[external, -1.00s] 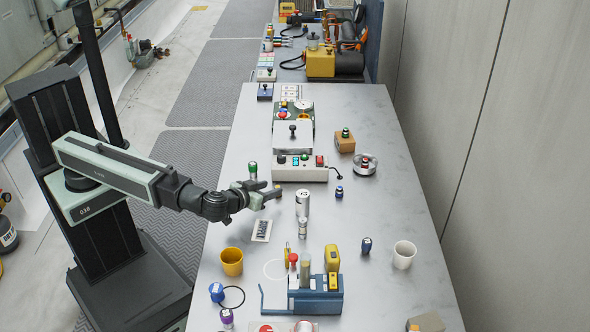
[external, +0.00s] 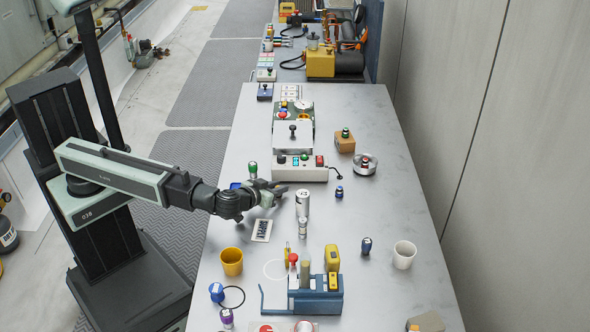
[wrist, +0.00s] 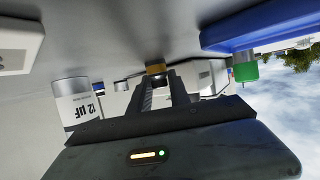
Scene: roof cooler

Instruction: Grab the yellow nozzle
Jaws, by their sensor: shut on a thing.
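The yellow nozzle (wrist: 156,69) shows in the wrist view as a small yellow-orange piece at the fingertips. My gripper (wrist: 161,82) is shut on it, one dark finger on each side, which hide much of the nozzle. In the external view my gripper (external: 277,192) is low over the left part of the grey table, just left of a silver capacitor. The nozzle cannot be made out there, hidden by the fingers.
The silver capacitor (external: 302,204) stands close to the right of my gripper, a smaller can (external: 302,228) in front of it. A green-topped piece (external: 253,170) and a control box (external: 300,172) are behind. A label card (external: 262,230) lies in front. Table to the right is freer.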

